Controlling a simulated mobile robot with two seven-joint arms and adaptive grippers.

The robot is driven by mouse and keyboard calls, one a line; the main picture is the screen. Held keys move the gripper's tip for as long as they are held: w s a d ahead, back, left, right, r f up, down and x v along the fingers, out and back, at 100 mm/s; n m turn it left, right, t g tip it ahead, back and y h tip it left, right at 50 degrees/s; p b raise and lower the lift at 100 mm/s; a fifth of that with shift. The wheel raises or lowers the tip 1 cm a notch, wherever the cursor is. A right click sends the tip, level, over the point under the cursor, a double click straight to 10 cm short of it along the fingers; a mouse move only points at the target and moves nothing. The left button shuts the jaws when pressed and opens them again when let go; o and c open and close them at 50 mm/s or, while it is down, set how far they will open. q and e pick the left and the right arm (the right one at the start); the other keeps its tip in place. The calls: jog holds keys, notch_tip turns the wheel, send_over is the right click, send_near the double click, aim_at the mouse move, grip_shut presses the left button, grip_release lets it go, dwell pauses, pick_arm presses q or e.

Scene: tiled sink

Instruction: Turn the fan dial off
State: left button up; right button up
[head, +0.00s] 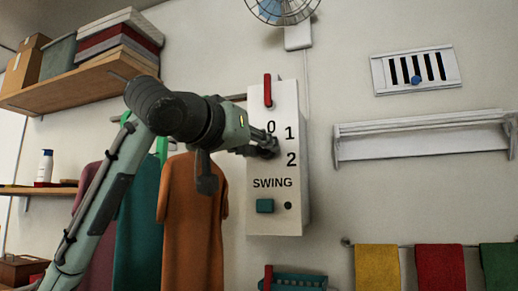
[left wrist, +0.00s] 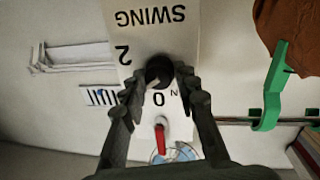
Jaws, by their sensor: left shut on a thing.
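The fan control box (head: 273,215) is a tall white panel on the wall, marked 0, 1, 2 and SWING. Its dark round fan dial (left wrist: 159,70) sits between the fingertips of my left gripper (left wrist: 160,78) in the left wrist view, where the panel appears upside down. In the head view my left gripper (head: 265,146) reaches the panel from the left and mostly hides the dial. It is shut on the dial. Which number the dial points to cannot be told. The fan (head: 282,8) is cut off at the top. My right gripper is not in view.
A red piece (head: 267,90) sticks out at the box top; a teal button (head: 264,206) is low on it. Hanging clothes (head: 190,220) are left of the box. A wall shelf (head: 425,140) and towels (head: 440,268) are at right.

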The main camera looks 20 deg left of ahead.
pick_arm(q)
jog(key=shift+f+n+b, duration=0.2)
jog(key=shift+n+b, duration=0.5)
jog(key=shift+n, duration=0.5)
jog(key=n+b, duration=0.1)
jog(key=n, duration=0.1)
jog(key=n+b, duration=0.1)
jog(key=n, duration=0.2)
jog(key=shift+d+n+t+y+b, duration=0.1)
jog(key=shift+n+t+y+b, duration=0.2)
jog(key=shift+t, duration=0.1)
jog(key=shift+n+y+b, duration=0.3)
jog(key=shift+n+b, duration=0.35)
jog(key=shift+n, duration=1.35)
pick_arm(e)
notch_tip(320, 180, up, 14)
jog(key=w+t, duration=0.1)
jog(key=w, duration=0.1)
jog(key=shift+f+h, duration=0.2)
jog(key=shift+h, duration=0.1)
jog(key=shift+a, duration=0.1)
pick_arm(q)
jog(key=o, duration=1.2)
jog(key=shift+c, duration=0.2)
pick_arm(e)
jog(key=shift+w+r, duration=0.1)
